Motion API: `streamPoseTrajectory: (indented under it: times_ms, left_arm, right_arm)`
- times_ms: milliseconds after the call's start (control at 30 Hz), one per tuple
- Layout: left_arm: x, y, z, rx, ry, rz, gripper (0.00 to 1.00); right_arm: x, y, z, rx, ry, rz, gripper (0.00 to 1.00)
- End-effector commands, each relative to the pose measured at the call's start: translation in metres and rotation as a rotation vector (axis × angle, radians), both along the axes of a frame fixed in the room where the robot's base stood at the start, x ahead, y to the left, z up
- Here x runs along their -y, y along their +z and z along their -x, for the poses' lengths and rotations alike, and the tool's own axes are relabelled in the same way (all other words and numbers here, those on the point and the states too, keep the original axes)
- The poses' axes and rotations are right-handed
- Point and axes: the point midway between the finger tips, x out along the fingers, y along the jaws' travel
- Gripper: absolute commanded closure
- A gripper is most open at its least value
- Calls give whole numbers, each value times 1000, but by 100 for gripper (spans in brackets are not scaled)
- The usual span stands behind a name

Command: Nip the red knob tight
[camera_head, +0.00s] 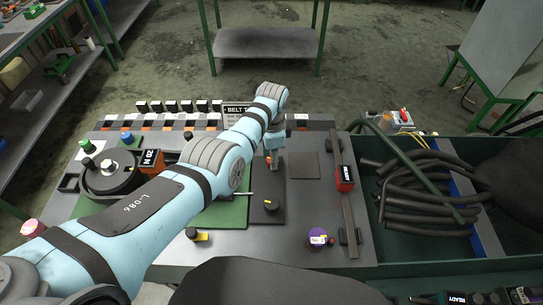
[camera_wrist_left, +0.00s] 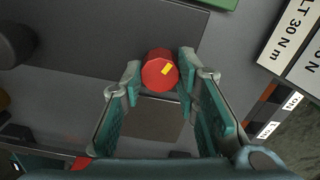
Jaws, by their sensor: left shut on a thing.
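The red knob (camera_wrist_left: 160,72) shows in the left wrist view as a short red cylinder with a yellow mark on its face. It sits on a dark plate (camera_wrist_left: 110,25). My left gripper (camera_wrist_left: 161,78) has one fingertip on each side of the knob and is shut on it. In the head view my left gripper (camera_head: 273,152) reaches down to the dark plate (camera_head: 268,217) near the middle of the bench, and only a little red shows beside its fingers. My right gripper is not in view.
A black knob (camera_head: 271,205) stands on the plate nearer to me. A green bin (camera_head: 372,225) with black hoses (camera_head: 425,185) lies farther right. A black round device (camera_head: 108,180) stands at left.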

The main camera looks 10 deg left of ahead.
Motion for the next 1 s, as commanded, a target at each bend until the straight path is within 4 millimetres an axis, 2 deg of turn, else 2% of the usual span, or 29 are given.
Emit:
streamPoseTrajectory:
  times_ms: [300, 800, 833, 933, 1000]
  left_arm:
    - [1, -2, 2, -5, -119, 2, 99]
    - [1, -2, 2, -5, -138, 2, 99]
    - [1, -2, 2, -5, -138, 2, 68]
    - [1, -2, 2, -5, -138, 2, 52]
    - [1, -1, 1, -4, -137, 1, 52]
  right_arm:
    - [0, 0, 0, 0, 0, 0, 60]
    - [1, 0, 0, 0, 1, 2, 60]
    - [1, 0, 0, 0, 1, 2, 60]
    - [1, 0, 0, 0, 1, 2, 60]
    - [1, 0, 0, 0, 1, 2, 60]
